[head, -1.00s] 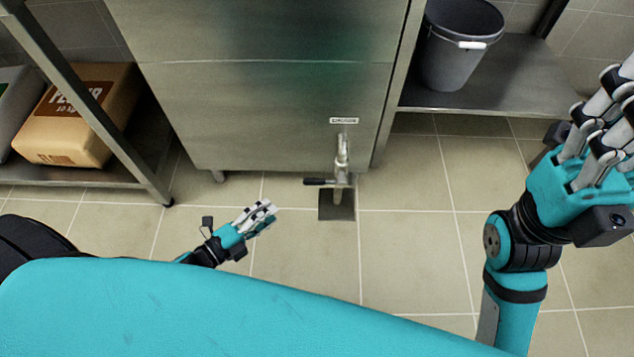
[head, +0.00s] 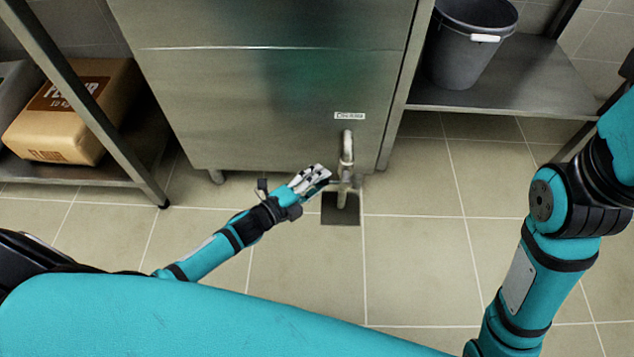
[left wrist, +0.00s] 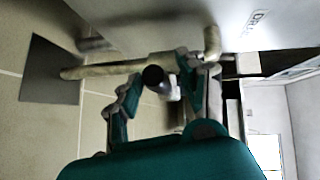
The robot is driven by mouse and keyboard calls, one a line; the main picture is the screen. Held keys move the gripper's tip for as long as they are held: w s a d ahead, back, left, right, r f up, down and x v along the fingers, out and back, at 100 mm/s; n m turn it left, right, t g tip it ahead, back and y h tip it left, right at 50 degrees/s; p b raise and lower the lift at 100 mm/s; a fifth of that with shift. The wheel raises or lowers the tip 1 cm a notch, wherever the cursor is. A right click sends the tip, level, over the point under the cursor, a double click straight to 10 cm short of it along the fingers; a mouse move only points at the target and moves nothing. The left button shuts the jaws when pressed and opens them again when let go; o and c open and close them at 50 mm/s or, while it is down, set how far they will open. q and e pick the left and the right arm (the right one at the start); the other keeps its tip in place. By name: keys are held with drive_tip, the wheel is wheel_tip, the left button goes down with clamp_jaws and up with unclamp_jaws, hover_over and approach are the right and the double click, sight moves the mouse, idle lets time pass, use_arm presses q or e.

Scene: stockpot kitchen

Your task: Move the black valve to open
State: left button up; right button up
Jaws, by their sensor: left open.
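The metal drain pipe (head: 347,150) comes down from the front of the steel unit and also shows in the left wrist view (left wrist: 100,70). In the left wrist view the round end of the black valve handle (left wrist: 153,76) points at the camera, between my left gripper's fingers. My left gripper (head: 318,174) is open at the pipe's left side and hides the handle in the head view. The left gripper's fingers (left wrist: 165,88) show around the handle; I cannot tell whether they touch it. My right gripper is out of view.
The steel unit (head: 270,110) stands behind the pipe. A dark floor drain (head: 340,215) lies below it. A flour bag (head: 65,115) sits on the left shelf, and a grey bucket (head: 465,50) on the right shelf (head: 500,90). The tiled floor in front is clear.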

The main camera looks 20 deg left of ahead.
use_arm(q)
drive_tip(key=shift+c, duration=0.5)
clamp_jaws()
